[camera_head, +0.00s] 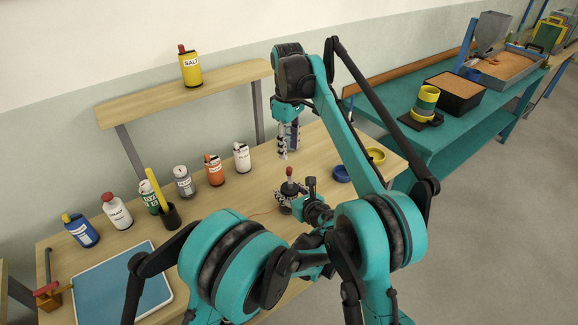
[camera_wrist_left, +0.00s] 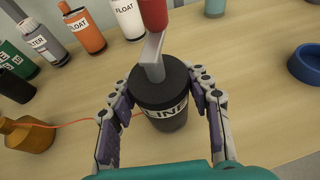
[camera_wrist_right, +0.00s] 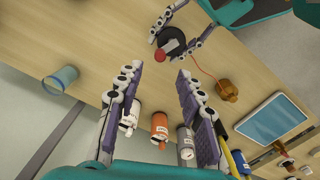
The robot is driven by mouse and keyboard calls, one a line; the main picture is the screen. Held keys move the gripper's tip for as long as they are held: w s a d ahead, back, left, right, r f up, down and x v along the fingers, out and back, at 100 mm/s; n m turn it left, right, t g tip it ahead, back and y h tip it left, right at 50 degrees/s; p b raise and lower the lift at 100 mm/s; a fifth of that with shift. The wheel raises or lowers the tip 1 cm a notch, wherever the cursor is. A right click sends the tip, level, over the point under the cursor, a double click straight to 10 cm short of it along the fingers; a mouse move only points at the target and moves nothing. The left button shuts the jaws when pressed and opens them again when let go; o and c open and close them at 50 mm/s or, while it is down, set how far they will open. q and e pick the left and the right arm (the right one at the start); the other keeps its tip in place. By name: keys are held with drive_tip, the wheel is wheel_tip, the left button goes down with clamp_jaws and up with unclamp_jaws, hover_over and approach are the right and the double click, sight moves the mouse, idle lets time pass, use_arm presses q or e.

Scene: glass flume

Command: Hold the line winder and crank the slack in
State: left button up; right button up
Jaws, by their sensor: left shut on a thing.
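The line winder (camera_wrist_left: 158,108) is a black drum with a label on its side. It stands upright on the wooden bench, with a grey crank arm and red knob (camera_wrist_left: 152,12) on top. My left gripper (camera_wrist_left: 160,80) is shut around the drum from both sides. The winder also shows in the head view (camera_head: 286,192) and the right wrist view (camera_wrist_right: 174,38). A thin orange line (camera_wrist_left: 62,124) runs from it to a brown weight-like piece (camera_wrist_left: 28,134). My right gripper (camera_head: 286,155) is above the bench, over and behind the winder, pointing down. Its fingers (camera_wrist_right: 160,78) are apart and empty.
Labelled bottles, including a white one (camera_head: 242,158) and an orange one (camera_head: 214,171), stand in a row behind. A blue dish (camera_head: 342,174) and yellow dish (camera_head: 376,156) sit to the right. A blue tray (camera_head: 120,285) lies front left. A raised shelf (camera_head: 190,95) spans the back.

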sight(289, 168)
wheel_tip(289, 168, down, 8)
idle(0.4)
clamp_jaws()
